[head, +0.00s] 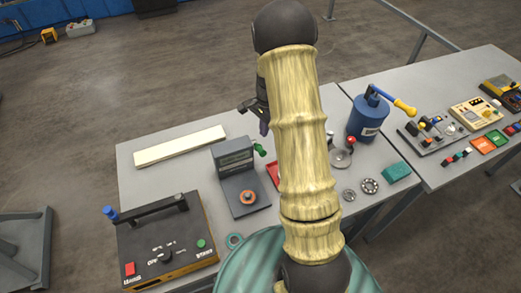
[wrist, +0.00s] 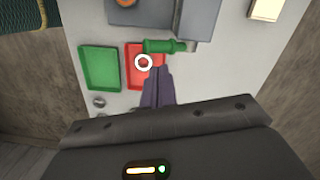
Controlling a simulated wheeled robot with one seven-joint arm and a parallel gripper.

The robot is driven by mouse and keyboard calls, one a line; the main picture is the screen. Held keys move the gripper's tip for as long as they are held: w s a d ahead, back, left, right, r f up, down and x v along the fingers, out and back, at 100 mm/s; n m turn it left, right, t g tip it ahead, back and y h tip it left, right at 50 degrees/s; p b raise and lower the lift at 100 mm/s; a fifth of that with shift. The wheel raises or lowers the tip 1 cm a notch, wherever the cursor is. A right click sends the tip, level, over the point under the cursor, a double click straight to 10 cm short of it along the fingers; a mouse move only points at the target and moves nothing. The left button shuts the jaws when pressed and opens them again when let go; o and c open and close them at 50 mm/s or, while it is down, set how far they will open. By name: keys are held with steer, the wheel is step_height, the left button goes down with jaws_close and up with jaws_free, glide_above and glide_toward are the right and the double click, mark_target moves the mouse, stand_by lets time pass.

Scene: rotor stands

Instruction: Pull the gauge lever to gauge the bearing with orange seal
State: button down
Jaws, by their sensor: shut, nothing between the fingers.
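The bearing with orange seal (head: 248,198) sits on the base of the dark grey gauge (head: 237,165) in the head view. In the wrist view, the bearing's orange (wrist: 125,2) is cut by the top edge. The green gauge lever (head: 260,149) sticks out from the gauge's right side. In the wrist view the lever (wrist: 165,46) lies across the red tray's upper edge. My gripper (wrist: 158,72) is shut and empty, its fingertips just below the lever in the picture. Whether they touch it cannot be told. In the head view my arm hides most of the gripper.
A red tray (wrist: 133,80) with a pale ring (wrist: 143,62) and a green tray (wrist: 100,68) lie near the gripper. A control box (head: 165,245), a blue press (head: 368,118) and a pale bar (head: 180,145) stand on the table. Bare tabletop lies left of the gauge.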

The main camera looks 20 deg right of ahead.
mark_target(262, 149)
steer(key=shift+s+a+f+b, duration=0.1)
steer(key=shift+a+f+b, duration=0.1)
steer(key=shift+f+b, duration=1.35)
steer(key=shift+s+a+f+b, duration=0.15)
steer(key=shift+f+b, duration=0.9)
steer(key=shift+f, duration=0.85)
steer(key=shift+w, duration=0.1)
steer(key=shift+f+b, duration=1)
steer(key=shift+f, duration=0.5)
steer(key=shift+r, duration=0.15)
steer(key=d, duration=0.1)
steer(key=d+p, duration=0.1)
steer(key=w+d+r, duration=0.1)
steer(key=shift+a, duration=0.1)
